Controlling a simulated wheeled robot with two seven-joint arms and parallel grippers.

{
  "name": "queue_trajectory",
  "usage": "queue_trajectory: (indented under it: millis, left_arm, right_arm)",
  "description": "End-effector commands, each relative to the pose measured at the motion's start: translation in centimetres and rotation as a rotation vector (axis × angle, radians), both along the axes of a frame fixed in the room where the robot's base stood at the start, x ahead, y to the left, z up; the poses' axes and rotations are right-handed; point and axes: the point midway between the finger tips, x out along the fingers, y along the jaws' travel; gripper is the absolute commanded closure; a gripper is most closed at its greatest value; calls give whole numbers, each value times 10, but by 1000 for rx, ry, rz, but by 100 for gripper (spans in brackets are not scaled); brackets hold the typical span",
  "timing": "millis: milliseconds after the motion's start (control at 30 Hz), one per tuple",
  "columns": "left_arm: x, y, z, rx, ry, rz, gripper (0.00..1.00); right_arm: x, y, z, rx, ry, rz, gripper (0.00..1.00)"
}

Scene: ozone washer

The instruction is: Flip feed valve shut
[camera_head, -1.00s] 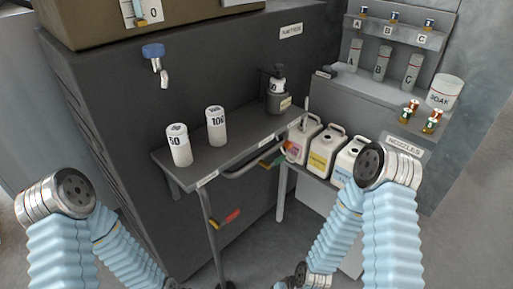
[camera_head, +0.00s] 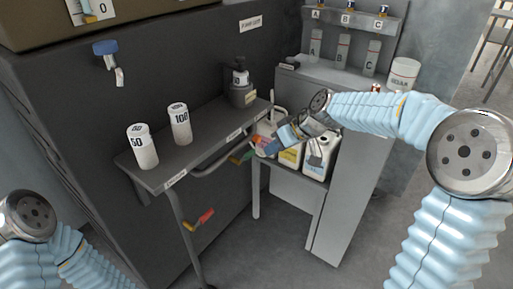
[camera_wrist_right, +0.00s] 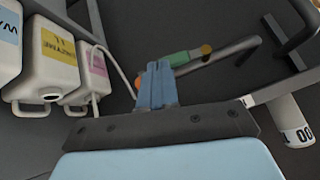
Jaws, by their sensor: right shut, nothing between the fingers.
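Two small lever handles show on the dark cabinet under the shelf, and I cannot tell which one is the feed valve. One, green with an orange end (camera_head: 240,156), sits by the shelf's right end; it also shows in the right wrist view (camera_wrist_right: 186,57). The other, red and yellow (camera_head: 199,220), is lower and further left. My right gripper (camera_head: 273,146) is shut and empty, with its blue fingers beside the green handle. In the right wrist view its fingertips (camera_wrist_right: 157,72) appear very close to that handle; contact is unclear. My left gripper is out of view.
White jugs (camera_head: 319,158) stand on a low stand right of the right gripper. The shelf (camera_head: 205,150) holds white bottles (camera_head: 142,147) and a dark pump bottle (camera_head: 241,88). A grey rail runs under its front edge. A blue-topped tap (camera_head: 106,48) is on the cabinet.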

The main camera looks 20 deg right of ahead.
Motion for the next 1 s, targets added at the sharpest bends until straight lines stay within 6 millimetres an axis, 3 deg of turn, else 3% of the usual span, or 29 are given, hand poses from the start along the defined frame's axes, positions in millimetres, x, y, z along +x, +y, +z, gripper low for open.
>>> queue_trajectory:
  millis: [33,100,200,300,733,1000]
  left_arm:
    - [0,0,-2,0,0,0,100]
    - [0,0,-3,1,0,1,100]
    - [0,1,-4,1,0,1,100]
    - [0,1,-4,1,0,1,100]
    - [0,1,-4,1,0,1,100]
    - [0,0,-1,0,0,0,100]
  right_arm:
    - [-1,-5,29,-1,-49,27,100]
    - [-6,-10,60,-6,-97,68,100]
    - [-12,-13,88,-9,-142,108,100]
    - [-16,-15,101,-12,-163,128,100]
    - [-14,-12,99,-12,-163,133,100]
    - [8,11,68,-10,-159,133,100]
